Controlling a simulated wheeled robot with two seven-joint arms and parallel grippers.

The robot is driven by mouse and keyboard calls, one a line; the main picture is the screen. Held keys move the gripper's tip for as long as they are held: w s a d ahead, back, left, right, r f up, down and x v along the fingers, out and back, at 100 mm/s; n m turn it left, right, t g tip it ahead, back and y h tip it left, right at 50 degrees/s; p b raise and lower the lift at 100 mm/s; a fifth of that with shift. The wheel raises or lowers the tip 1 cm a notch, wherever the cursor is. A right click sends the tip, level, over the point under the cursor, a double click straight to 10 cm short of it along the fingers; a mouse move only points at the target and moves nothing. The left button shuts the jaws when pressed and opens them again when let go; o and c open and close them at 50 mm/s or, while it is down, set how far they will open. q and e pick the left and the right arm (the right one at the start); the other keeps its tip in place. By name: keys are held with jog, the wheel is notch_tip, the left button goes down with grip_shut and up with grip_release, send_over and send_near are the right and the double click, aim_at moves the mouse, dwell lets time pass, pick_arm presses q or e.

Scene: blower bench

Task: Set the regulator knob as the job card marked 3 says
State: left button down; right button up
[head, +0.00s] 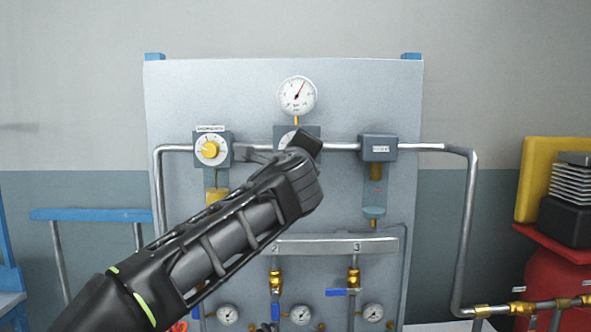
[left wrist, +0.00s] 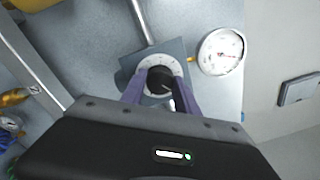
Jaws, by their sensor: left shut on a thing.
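A black knob (left wrist: 159,83) sits on a round white dial on a grey box, seen in the left wrist view. My left gripper (left wrist: 160,76) has its two purple fingers on either side of the knob and is shut on it. In the head view my arm covers the knob, and only the upper part of its grey box (head: 282,130) and dial shows. A round pressure gauge (head: 297,96) stands above it, with its needle pointing up and slightly right. No job card can be made out. My right gripper is not in view.
A yellow knob (head: 210,149) on another dial is left of the regulator. A grey box (head: 379,148) is on the pipe to the right. Below are a rail (head: 330,246) marked 2 and 3, valves and small gauges. A red cylinder (head: 556,285) stands at far right.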

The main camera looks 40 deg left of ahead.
pick_arm(q)
jog(key=shift+f+n+b, duration=0.1)
jog(key=shift+n+b, duration=1.1)
jog(key=shift+n, duration=0.5)
jog(key=c, duration=0.9)
grip_release()
jog(key=b+v, duration=0.1)
jog(key=v, duration=0.6)
jog(key=shift+s+d+b, duration=0.3)
jog(key=shift+b, duration=0.05)
